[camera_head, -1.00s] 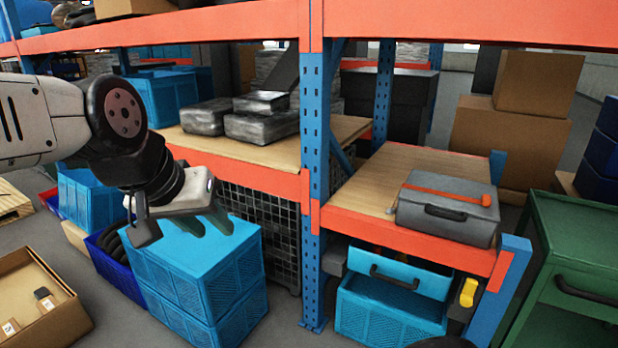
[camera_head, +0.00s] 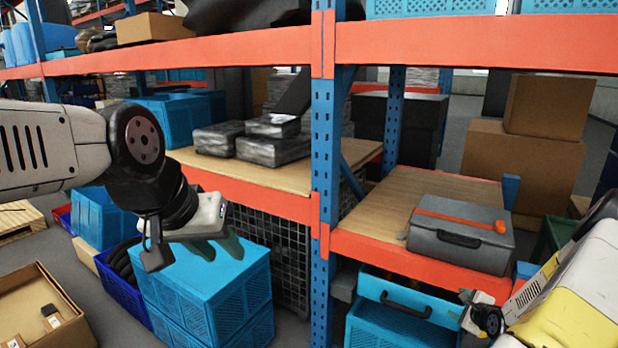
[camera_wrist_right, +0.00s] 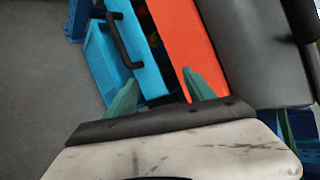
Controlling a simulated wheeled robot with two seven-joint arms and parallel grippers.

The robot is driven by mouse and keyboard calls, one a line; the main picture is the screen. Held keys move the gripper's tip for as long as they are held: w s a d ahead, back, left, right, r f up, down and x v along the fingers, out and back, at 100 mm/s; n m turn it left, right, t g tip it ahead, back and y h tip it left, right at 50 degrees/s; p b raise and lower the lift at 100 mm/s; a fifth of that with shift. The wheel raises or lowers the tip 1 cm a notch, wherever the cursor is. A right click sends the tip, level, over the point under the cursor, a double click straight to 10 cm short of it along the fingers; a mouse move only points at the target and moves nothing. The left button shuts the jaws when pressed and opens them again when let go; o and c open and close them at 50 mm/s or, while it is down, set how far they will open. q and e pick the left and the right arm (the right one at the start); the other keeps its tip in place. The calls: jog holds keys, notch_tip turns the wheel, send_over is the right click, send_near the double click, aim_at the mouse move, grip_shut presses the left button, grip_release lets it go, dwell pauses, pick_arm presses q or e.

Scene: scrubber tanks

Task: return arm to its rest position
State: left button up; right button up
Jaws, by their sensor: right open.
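My left gripper (camera_head: 216,250) hangs at the left, in front of the shelf and over the blue crates. Its two green fingers are apart with nothing between them. My right arm (camera_head: 570,285) comes in from the lower right. Its gripper is low in front of the right shelf bay, below the grey toolbox, with its fingers not clear in the head view. In the right wrist view the right gripper (camera_wrist_right: 160,88) has two green fingers spread apart and empty, seen against the orange shelf beam and a blue case.
The grey toolbox (camera_head: 460,235) with an orange tool on top sits on the right wooden shelf, above the orange beam (camera_head: 400,255). A blue case (camera_head: 410,297) is under it. Blue crates (camera_head: 205,290) stand below my left gripper. A blue post (camera_head: 323,150) divides the bays.

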jog(key=s+a+r+n+g, duration=0.1)
jog(key=a+r+n, duration=0.35)
jog(key=r, duration=0.45)
jog(key=a+r+n+g, duration=0.1)
jog(key=a+r+n, duration=0.35)
jog(key=r, duration=0.45)
jog(key=s+a+r+n+g, duration=0.1)
jog(key=a+r+n, duration=0.4)
jog(key=r, duration=0.4)
jog(key=s+a+r+n+g+y, duration=0.1)
jog(key=s+a+r+n, duration=0.4)
jog(key=s+a, duration=0.4)
jog(key=s+a+r+n+g+y, duration=0.1)
jog(key=s+a+r+n, duration=0.4)
jog(key=s, duration=1)
jog(key=a+r+y, duration=0.1)
jog(key=a+r, duration=0.2)
jog(key=a, duration=0.2)
jog(key=shift+s+r+n, duration=0.15)
jog(key=shift+s+n, duration=0.2)
jog(key=shift+n, duration=0.05)
